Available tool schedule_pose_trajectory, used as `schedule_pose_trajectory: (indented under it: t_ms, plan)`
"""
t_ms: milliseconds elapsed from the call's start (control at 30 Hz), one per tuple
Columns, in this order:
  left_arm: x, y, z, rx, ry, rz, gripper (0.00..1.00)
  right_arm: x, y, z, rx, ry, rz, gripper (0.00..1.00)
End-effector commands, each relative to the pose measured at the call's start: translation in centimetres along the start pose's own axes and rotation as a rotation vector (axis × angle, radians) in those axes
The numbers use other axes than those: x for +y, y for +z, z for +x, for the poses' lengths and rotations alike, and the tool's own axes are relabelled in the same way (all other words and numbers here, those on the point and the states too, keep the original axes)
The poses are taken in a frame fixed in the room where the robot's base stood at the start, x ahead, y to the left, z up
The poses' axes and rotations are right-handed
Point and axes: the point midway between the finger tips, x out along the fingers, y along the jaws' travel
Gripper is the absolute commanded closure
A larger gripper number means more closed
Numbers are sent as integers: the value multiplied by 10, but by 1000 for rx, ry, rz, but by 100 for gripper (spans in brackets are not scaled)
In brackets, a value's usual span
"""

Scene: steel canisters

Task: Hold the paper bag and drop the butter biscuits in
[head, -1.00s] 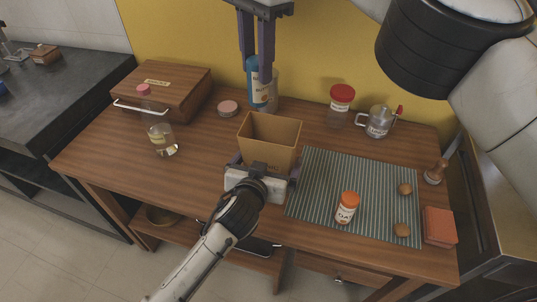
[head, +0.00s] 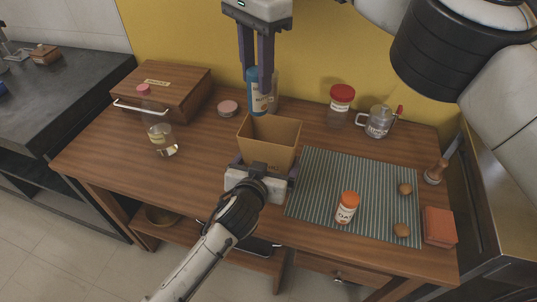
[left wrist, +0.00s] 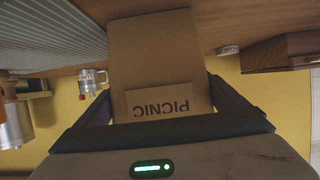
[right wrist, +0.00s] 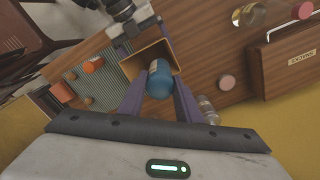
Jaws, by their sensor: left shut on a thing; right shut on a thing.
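The paper bag (head: 270,148) is an open-topped brown bag, upright near the middle of the table's front. My left gripper (head: 265,167) is shut on its near side. The left wrist view shows the bag (left wrist: 155,60) between the fingers, with the word PICNIC upside down. The butter biscuits (head: 255,92) are a blue tube with a pale label. My right gripper (head: 257,78) is shut on the tube and holds it behind the bag's far rim in the head view. In the right wrist view the tube (right wrist: 160,78) overlaps the bag's opening; the bag's bottom is hidden.
A striped mat (head: 320,185) right of the bag carries an orange-capped jar (head: 346,207).

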Motion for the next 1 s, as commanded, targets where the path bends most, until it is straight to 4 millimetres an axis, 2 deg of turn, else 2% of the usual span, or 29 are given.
schedule_pose_trajectory:
  t_ms: [1000]
  plan:
    - [0,0,0,0,0,0,28,0,0,72,0,1,1,93]
